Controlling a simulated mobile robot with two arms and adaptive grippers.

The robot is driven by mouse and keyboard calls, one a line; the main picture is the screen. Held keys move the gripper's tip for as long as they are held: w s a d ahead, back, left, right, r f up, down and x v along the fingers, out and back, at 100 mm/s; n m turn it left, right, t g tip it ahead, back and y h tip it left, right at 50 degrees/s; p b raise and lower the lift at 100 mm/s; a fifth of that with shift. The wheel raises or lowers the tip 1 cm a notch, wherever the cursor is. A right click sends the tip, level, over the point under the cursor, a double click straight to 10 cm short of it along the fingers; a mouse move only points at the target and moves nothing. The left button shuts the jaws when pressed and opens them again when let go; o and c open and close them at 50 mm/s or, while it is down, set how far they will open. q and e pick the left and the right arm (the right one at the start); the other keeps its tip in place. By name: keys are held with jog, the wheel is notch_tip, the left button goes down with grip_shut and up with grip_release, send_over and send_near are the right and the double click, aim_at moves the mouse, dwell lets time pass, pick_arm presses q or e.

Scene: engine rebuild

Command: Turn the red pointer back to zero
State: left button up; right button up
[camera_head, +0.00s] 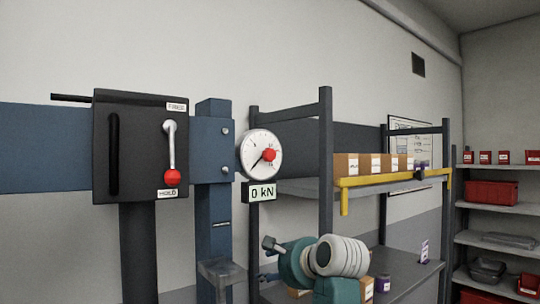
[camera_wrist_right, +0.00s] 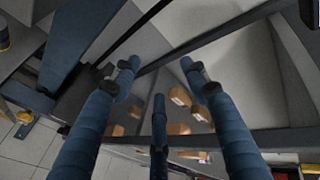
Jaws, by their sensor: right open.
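The round white gauge (camera_head: 261,153) is on the blue post's right side in the head view. A red knob (camera_head: 269,155) sits on its face, and a dark needle slants down-left from the middle. A separate red pointer is too small to make out. My right gripper (camera_head: 270,261) is low, below the gauge and apart from it, partly hidden by my own wrist. In the right wrist view its blue fingers (camera_wrist_right: 162,88) are spread and empty. The gauge cannot be made out in that view. My left gripper is not in view.
A display (camera_head: 262,193) below the gauge reads 0 kN. A black panel (camera_head: 140,145) on the left has a red-tipped lever (camera_head: 171,160) down at HOLD. A shelf rack with a yellow-edged shelf (camera_head: 392,178) and cardboard boxes (camera_head: 346,164) stands right of the gauge.

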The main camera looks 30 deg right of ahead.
notch_tip(320, 180, up, 14)
jog(key=s+d+m+t+y, duration=0.1)
jog(key=d+m+t, duration=0.1)
jog(key=m, duration=0.2)
jog(key=m+t+y, duration=0.1)
jog(key=m+t, duration=0.2)
jog(key=m, duration=0.1)
send_near(272, 156)
jog(key=w+p, duration=0.2)
jog(key=w, duration=0.1)
jog(key=w+p, duration=0.2)
jog(key=w, duration=0.1)
jog(key=w+p, duration=0.2)
jog(key=w, duration=0.1)
jog(key=shift+w+a+r, duration=0.25)
jog(key=shift+w+r, duration=0.05)
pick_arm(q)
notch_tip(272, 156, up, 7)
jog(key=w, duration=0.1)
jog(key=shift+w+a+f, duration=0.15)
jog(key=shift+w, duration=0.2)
pick_arm(e)
jog(key=shift+w+f, duration=0.15)
jog(key=shift+w, duration=0.2)
jog(key=shift+c, duration=0.6)
grip_shut()
